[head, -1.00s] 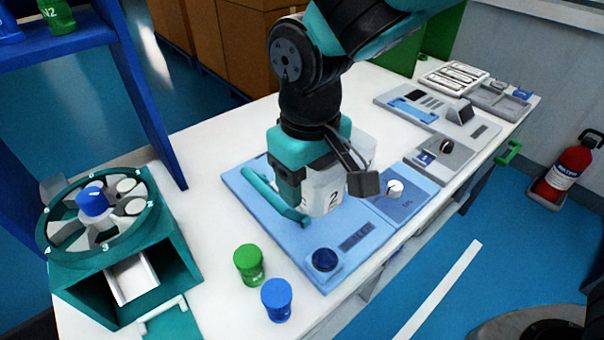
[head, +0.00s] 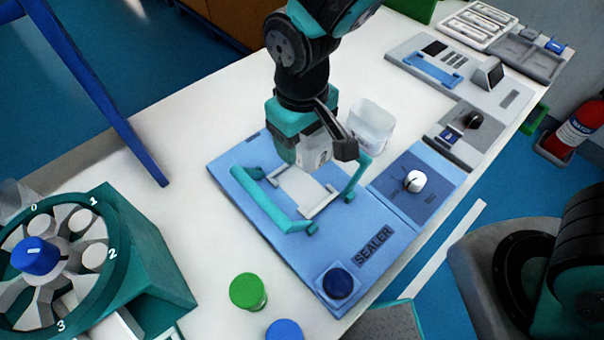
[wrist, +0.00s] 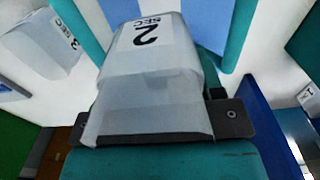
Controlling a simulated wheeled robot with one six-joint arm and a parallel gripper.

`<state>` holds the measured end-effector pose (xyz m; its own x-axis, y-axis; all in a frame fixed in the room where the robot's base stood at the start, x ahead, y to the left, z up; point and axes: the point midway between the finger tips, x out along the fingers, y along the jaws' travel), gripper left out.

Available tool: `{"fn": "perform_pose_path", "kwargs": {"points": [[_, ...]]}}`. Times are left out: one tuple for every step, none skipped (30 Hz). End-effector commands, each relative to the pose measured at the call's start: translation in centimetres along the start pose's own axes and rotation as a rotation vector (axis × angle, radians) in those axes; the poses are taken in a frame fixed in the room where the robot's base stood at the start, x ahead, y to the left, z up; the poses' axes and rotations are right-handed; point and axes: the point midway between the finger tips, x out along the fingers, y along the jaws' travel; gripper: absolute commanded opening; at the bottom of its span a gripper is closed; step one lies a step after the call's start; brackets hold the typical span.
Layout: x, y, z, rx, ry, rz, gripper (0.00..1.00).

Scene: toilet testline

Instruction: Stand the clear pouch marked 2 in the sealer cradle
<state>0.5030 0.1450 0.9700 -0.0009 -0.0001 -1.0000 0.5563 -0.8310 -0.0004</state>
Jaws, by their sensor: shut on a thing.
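My gripper (head: 322,148) is shut on the clear pouch marked 2 (head: 313,152). In the wrist view the pouch (wrist: 150,50) shows its "2 SEC" label, with dark fingers at its near end. The blue sealer (head: 265,225) lies on the white bench, with teal bars on either side of its pale cradle (head: 318,204). In the head view the pouch is at the back edge of the cradle, between the bars. I cannot tell whether it touches the cradle; its lower end is partly hidden.
Another clear pouch (head: 370,125) stands behind the right bar; its 3 label shows in the wrist view (wrist: 50,45). A dial unit (head: 412,182) adjoins the sealer. A green jar (head: 248,291) and a blue jar (head: 284,330) stand in front. A teal carousel (head: 130,255) is at left.

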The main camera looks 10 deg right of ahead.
Motion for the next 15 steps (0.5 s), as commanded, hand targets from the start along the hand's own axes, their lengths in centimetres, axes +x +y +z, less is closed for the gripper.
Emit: {"fn": "perform_pose_path", "kwargs": {"points": [[1.7, 0.0, 0.2, -0.001, -0.009, 0.001, 0.35], [2.5, 0.0, 0.1, -0.001, -0.008, 0.001, 0.35], [3.5, 0.0, 0.1, -0.001, -0.007, 0.001, 0.35], [4.3, -0.1, 0.1, -0.002, -0.007, 0.001, 0.35], [5.0, -0.1, 0.1, -0.002, -0.007, 0.001, 0.35], [5.7, -0.1, 0.1, -0.003, -0.006, 0.001, 0.35], [6.3, -0.1, 0.1, -0.003, -0.005, 0.001, 0.35], [6.7, -0.1, 0.0, -0.003, -0.004, 0.001, 0.35], [7.2, -0.2, 0.0, -0.004, -0.003, 0.001, 0.35], [7.4, -0.2, 0.0, -0.004, -0.001, 0.000, 0.35], [7.6, -0.2, -0.1, -0.004, -0.001, 0.000, 0.35], [7.9, -0.2, 0.0, -0.004, -0.002, 0.000, 0.35], [8.2, -0.2, 0.0, -0.004, -0.002, 0.000, 0.35], [8.5, -0.2, 0.0, -0.005, -0.002, 0.000, 0.35], [9.1, -0.2, 0.0, -0.005, -0.003, 0.001, 0.35]]}}
